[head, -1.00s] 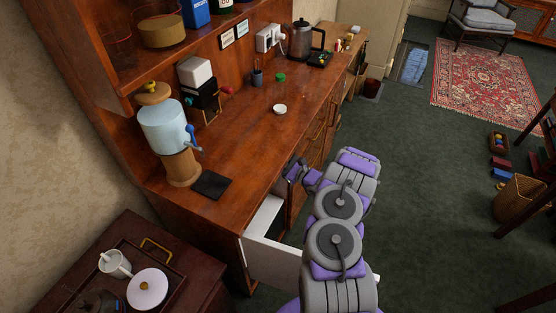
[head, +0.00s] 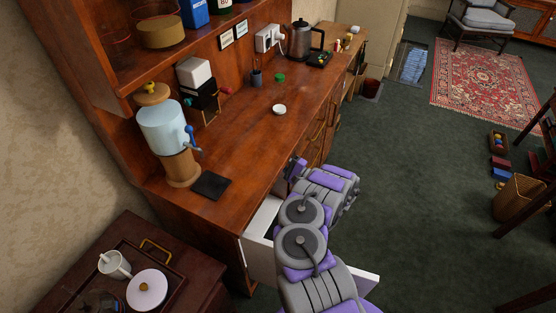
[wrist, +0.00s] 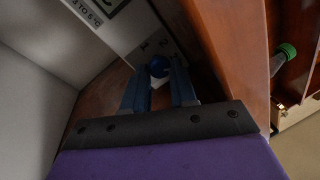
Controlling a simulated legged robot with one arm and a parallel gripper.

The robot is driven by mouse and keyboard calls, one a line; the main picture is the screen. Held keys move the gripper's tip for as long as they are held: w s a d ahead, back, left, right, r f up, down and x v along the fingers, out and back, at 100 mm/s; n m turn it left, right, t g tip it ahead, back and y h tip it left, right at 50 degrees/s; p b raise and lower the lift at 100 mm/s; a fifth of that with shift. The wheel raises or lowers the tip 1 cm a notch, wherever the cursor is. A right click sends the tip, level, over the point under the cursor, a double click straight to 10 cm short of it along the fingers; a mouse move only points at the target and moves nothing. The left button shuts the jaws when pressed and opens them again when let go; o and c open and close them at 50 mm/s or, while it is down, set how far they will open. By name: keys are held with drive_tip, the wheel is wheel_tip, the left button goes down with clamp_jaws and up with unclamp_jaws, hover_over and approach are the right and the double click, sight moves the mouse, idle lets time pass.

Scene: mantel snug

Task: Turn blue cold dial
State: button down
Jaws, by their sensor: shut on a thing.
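The blue cold dial (wrist: 158,67) is a small round knob on a pale panel inside the cabinet, seen in the wrist view. My gripper (wrist: 160,80) has its two blue-grey fingers on either side of the dial and is shut on it. A label (wrist: 94,10) with temperature text is on the pale panel up left of the dial. In the head view the dial is hidden, and my arm reaches in below the counter's front edge, above the open white door (head: 258,258).
The wooden counter (head: 245,150) overhangs close beside my gripper. On it stand a drink dispenser (head: 165,130), a black mat (head: 209,185), a kettle (head: 299,40) and small items. A side table with a tray (head: 125,250) is at lower left.

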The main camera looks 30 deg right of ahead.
drive_tip(key=shift+a+n, duration=0.1)
drive_tip(key=shift+n, duration=0.3)
drive_tip(key=c, duration=0.9)
unclamp_jaws()
